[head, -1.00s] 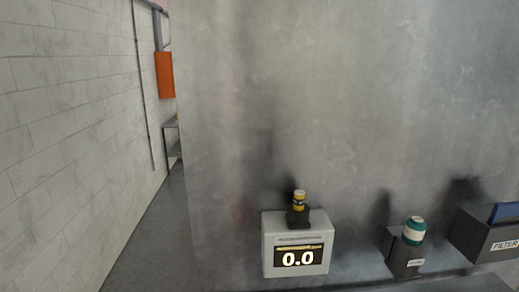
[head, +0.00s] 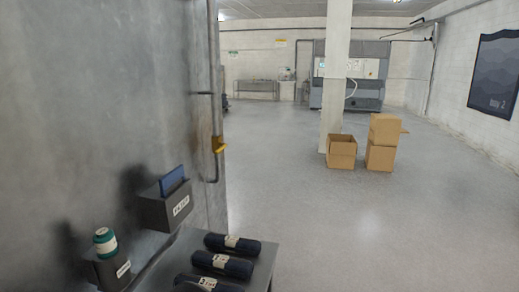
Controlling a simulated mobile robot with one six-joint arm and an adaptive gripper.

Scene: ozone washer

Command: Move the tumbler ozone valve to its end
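A small yellow lever-like part (head: 219,145) sits on a grey vertical pipe (head: 213,60) at the right edge of the metal wall, in the head view. It looks like a valve handle, but I cannot tell whether it is the tumbler ozone valve. A large grey machine (head: 372,92) stands at the far end of the room, partly hidden by a pillar; no valve can be made out on it. My gripper is not in view.
A shelf (head: 262,268) with several dark rolls (head: 222,263) juts out at the lower left. A dark holder (head: 160,211) and a green-white spool (head: 104,242) are on the wall. Cardboard boxes (head: 380,143) stand by the white pillar (head: 336,70).

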